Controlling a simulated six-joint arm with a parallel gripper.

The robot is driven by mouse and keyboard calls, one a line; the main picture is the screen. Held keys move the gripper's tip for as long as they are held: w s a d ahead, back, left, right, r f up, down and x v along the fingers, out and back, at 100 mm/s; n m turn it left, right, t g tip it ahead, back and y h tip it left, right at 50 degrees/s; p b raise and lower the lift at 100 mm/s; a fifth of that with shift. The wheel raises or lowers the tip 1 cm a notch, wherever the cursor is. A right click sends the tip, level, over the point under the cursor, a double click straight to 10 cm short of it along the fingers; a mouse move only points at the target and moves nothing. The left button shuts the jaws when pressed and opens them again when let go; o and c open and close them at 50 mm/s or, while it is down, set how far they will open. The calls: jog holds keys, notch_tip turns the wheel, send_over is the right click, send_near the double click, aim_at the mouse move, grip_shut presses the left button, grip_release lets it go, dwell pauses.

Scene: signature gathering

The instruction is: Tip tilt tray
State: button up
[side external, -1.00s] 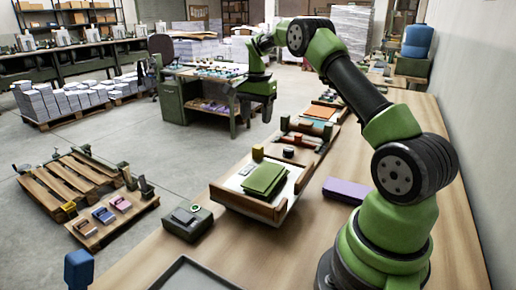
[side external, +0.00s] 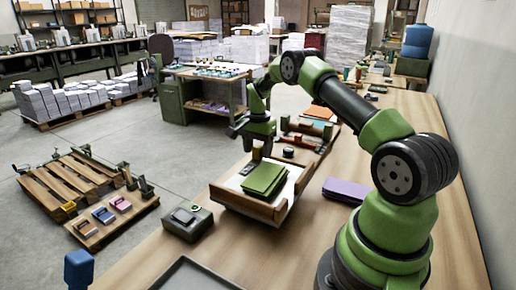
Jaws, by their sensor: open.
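The tilt tray (side external: 232,199) is a shallow wooden-sided tray on the bench, left of my arm's base. A stack of green folded sheets (side external: 264,179) lies in it. My gripper (side external: 256,150) is open and points down at the tray's far edge. An orange-brown knob (side external: 256,155) on that edge shows just under or between the fingers. I cannot tell whether the fingers touch it.
A purple stack (side external: 346,190) lies right of the tray, near my base. Several coloured items (side external: 318,113) stand farther back. The right bench (side external: 430,150) is mostly bare.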

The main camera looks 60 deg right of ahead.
grip_shut()
jog(key=shift+r, duration=0.15)
jog(key=shift+s+a+r+t+h, duration=0.2)
jog(key=shift+r+t+h, duration=0.15)
jog(key=shift+r, duration=0.1)
jog(key=shift+s+a+r+t+h, duration=0.2)
jog(key=shift+s+r+t+h, duration=0.05)
jog(key=shift+r+t+h, duration=0.2)
jog(key=shift+s+a+r+t+h, duration=0.2)
jog(key=shift+r+t+h, duration=0.1)
jog(key=shift+r, duration=0.15)
grip_release()
jog(key=v, duration=1)
